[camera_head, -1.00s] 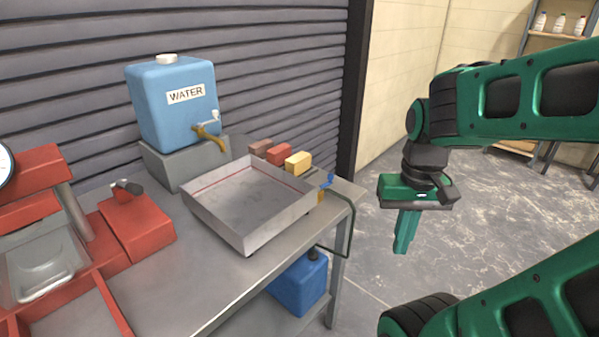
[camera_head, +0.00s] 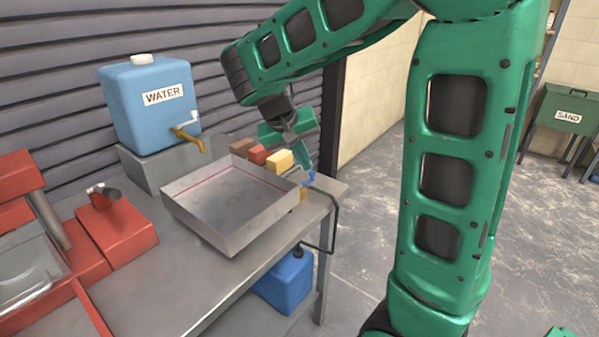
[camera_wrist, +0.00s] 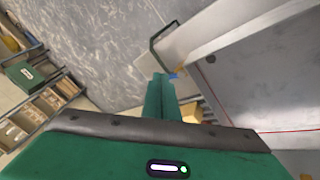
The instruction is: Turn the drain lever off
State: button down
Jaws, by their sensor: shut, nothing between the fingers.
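The blue drain lever (camera_head: 310,178) sits on a small brass valve (camera_head: 303,193) at the right corner of the grey metal tray (camera_head: 215,236). In the wrist view only a small bit of the lever (camera_wrist: 174,76) shows, just right of the fingertips. My gripper (camera_head: 302,166) is shut and empty, pointing down just above the lever at the tray's right side. In the wrist view its closed green fingers (camera_wrist: 160,78) partly cover the valve area. I cannot tell whether the fingertips touch the lever.
Red, dark and yellow blocks (camera_head: 279,161) stand behind the tray, close to my gripper. A blue water container (camera_head: 150,105) with a brass tap stands on a grey block at the back.

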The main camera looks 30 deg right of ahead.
jog(key=w+a+t+h, duration=0.1)
jog(key=w+a, duration=0.4)
jog(key=w, duration=0.1)
jog(key=shift+a+r+n, duration=0.15)
jog(key=shift+a+n, duration=0.15)
jog(key=shift+w, duration=0.1)
jog(key=x, duration=1)
jog(key=shift+s+d, duration=0.2)
jog(key=shift+d, duration=0.4)
jog(key=shift+s+d, duration=0.2)
jog(key=shift+d, duration=0.4)
jog(key=shift+s+d, duration=0.2)
jog(key=shift+d, duration=0.6)
